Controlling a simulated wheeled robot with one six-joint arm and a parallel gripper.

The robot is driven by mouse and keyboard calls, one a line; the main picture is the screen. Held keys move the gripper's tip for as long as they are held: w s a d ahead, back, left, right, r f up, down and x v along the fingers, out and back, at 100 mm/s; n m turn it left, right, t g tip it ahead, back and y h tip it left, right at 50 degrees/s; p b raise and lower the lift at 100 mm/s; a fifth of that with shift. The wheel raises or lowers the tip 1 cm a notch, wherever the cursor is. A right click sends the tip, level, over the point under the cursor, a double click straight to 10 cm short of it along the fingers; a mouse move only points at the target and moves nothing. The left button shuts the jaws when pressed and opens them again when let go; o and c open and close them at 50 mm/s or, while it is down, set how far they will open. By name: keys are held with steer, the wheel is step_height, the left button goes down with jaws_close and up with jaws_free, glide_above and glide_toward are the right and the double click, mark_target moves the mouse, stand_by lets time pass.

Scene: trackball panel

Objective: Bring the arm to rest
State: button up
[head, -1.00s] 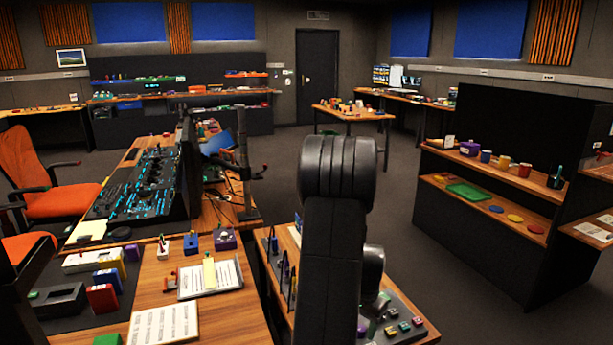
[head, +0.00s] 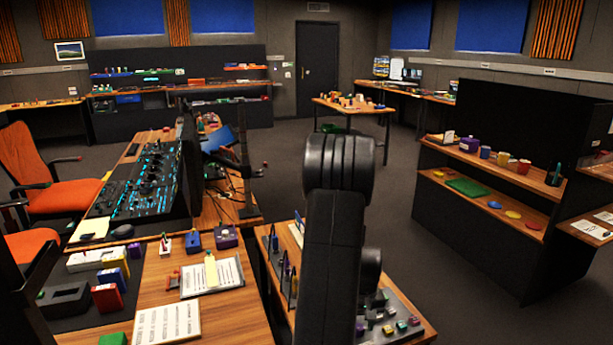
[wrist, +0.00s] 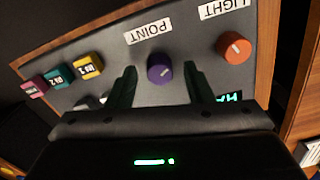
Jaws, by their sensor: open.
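In the wrist view my gripper (wrist: 158,88) is open, with its two dark fingers apart. A purple knob or ball (wrist: 160,68) under the label POINT shows between and beyond the fingertips; I cannot tell how far away it is. An orange knob (wrist: 233,46) under the label LIGHT is to the right on the same grey panel (wrist: 195,55). Yellow (wrist: 88,67), teal (wrist: 58,77) and maroon (wrist: 33,88) buttons are to the left. In the head view my arm stands over the panel (head: 407,325) and hides part of it and my gripper.
A shelf unit (head: 480,235) with cups and coloured plates stands to the right. A desk (head: 235,312) with papers and a mixing console (head: 145,185) are on the left. Open floor (head: 400,215) lies between the panel bench and the shelf unit.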

steer(key=n+p, duration=0.2)
steer(key=n, duration=0.2)
steer(key=shift+r, duration=0.15)
steer(key=shift+n+p, duration=0.9)
steer(key=shift+n, duration=0.4)
